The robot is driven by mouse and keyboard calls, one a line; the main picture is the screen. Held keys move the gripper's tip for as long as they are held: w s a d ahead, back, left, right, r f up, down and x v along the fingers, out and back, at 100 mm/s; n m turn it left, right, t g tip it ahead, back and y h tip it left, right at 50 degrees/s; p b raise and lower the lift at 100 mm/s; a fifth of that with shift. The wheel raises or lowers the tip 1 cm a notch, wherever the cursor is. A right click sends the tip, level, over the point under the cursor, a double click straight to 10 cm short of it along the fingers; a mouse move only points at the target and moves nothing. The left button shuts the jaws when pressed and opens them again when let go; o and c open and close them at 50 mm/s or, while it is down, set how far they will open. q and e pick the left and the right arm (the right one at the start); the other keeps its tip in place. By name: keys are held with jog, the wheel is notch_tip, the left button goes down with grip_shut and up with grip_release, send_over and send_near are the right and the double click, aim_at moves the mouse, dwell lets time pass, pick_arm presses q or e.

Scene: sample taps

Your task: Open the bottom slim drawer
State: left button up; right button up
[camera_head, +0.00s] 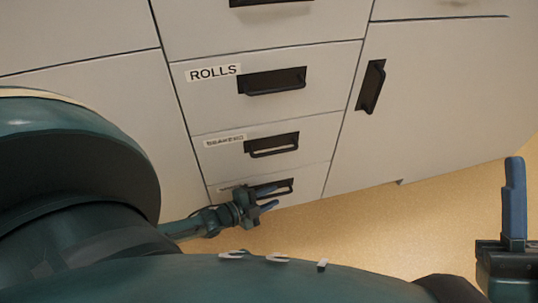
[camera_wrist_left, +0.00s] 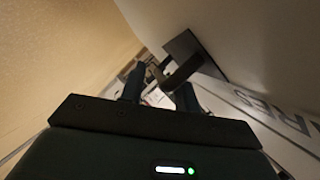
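The bottom slim drawer (camera_head: 312,182) is the lowest in the middle stack of the cabinet, and its front looks flush with the drawers above. Its dark handle (camera_head: 285,186) is partly covered by my left gripper (camera_head: 269,198). In the left wrist view, the dark handle (camera_wrist_left: 185,62) reaches down to the gap between the spread fingers of my left gripper (camera_wrist_left: 160,88). I cannot tell whether they touch it. My right gripper (camera_head: 514,200) shows only one upright blue finger at the right edge.
Above are a drawer labelled in small, blurred letters (camera_head: 225,141) and one labelled ROLLS (camera_head: 213,73). A cabinet door (camera_head: 430,110) with a dark handle (camera_head: 371,86) is to the right. The tan floor (camera_head: 400,225) in front is clear.

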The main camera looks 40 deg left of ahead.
pick_arm(q)
grip_shut()
jog(key=shift+s, duration=0.1)
dwell(0.5)
